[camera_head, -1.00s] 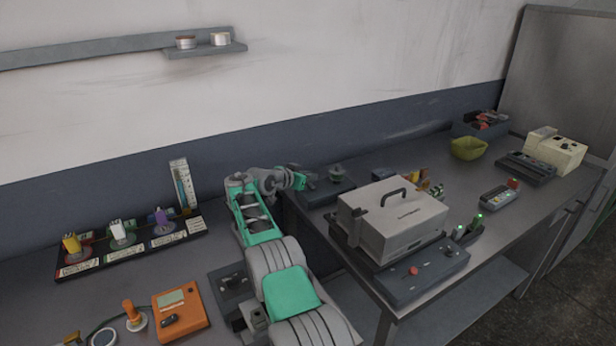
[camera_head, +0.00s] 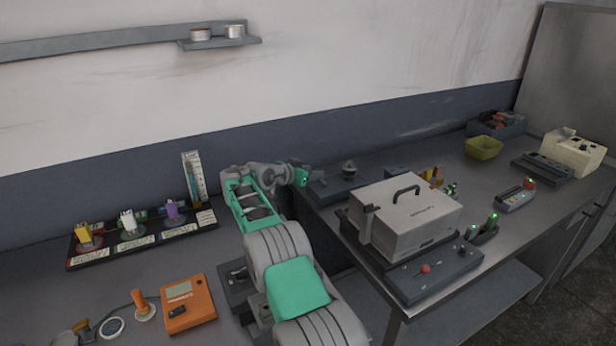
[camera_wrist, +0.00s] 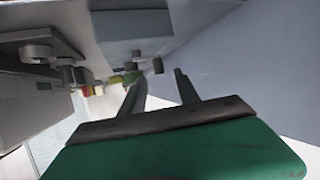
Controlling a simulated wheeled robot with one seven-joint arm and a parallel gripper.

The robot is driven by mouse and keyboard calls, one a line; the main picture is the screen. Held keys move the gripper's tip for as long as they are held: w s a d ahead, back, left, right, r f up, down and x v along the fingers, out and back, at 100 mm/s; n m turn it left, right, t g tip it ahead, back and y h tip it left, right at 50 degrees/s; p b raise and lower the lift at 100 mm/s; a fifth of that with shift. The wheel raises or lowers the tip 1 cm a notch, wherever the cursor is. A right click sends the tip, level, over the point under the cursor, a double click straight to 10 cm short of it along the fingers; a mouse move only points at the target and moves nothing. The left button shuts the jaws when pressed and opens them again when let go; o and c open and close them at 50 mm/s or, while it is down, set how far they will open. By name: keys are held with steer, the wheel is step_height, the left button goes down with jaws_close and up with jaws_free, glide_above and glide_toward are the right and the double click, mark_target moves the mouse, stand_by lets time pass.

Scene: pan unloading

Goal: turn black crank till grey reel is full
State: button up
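My gripper (camera_head: 302,177) is held out at the back of the benches, just left of a low dark device (camera_head: 325,187) with a small round dark part (camera_head: 348,168) on top. I cannot tell whether this is the reel or the crank. In the wrist view, my gripper's two fingers (camera_wrist: 160,84) stand apart with nothing between them. No black crank or grey reel can be made out for certain. My arm hides part of the left bench.
A grey case with a handle (camera_head: 408,215) stands on the right bench behind a control box (camera_head: 430,272). The left bench holds an orange meter (camera_head: 188,303) and a rack of coloured connectors (camera_head: 140,243).

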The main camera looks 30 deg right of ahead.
steer(key=r+n+t+p, duration=0.1)
steer(key=p, duration=0.1)
steer(key=d+r+n+p, duration=0.1)
steer(key=r+p, duration=0.1)
steer(key=shift+s+r+n+t+y, duration=0.1)
steer(key=shift+n+t+y, duration=0.2)
steer(key=shift+t, duration=0.1)
steer(key=d+n+t+p, duration=0.1)
steer(key=n+t+y+p, duration=0.1)
steer(key=shift+s+d+p, duration=0.2)
steer(key=shift+d+p, duration=0.2)
steer(key=s+t+y+p, duration=0.1)
steer(key=s+a+f+n+t+y+p, duration=0.1)
steer(key=s+a+n+y+p, duration=0.1)
steer(key=shift+s+f+t+p, duration=0.25)
steer(key=shift+s+t+p, duration=0.15)
steer(key=shift+a+f+y, duration=0.15)
steer(key=shift+f+y, duration=0.1)
steer(key=shift+y, duration=0.05)
steer(key=p+x, duration=0.2)
steer(key=x, duration=0.5)
steer(key=shift+w+f, duration=0.2)
steer(key=shift+f, duration=0.1)
jaws_close()
